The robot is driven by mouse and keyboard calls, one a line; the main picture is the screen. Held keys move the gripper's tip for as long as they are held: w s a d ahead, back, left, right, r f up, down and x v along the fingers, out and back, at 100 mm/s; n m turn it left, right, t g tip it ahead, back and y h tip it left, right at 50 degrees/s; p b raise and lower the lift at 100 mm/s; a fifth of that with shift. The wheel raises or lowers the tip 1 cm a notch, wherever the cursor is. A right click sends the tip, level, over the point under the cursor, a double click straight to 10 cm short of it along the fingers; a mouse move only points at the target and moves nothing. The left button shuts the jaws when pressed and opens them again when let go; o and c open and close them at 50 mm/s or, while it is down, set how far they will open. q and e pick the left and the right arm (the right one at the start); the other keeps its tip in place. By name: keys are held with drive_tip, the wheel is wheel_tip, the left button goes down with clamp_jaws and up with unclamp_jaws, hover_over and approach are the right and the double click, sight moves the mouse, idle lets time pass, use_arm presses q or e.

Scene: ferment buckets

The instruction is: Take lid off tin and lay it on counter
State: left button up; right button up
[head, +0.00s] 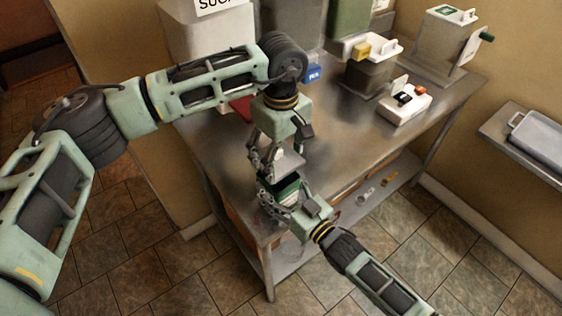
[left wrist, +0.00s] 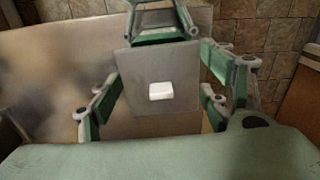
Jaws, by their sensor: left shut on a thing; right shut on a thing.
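The lid is a grey square plate (head: 289,163) with a white knob, which shows in the left wrist view (left wrist: 160,91). My left gripper (head: 270,160) points down and is shut on the lid, with its green fingers at either side of it in the left wrist view (left wrist: 158,105). The tin (head: 285,187) is a small green box just under the lid, partly hidden by the grippers. My right gripper (head: 284,204) is shut on the tin near the counter's front edge. I cannot tell how wide any gap between lid and tin is.
The steel counter (head: 335,115) has free room in its middle and front right. A white tray (head: 404,106) with small black and orange items, lidded canisters (head: 371,75) and a white sign-bearing bin (head: 210,32) stand at the back. A red thing (head: 242,107) lies behind my left arm.

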drive_tip(key=o, duration=1.8)
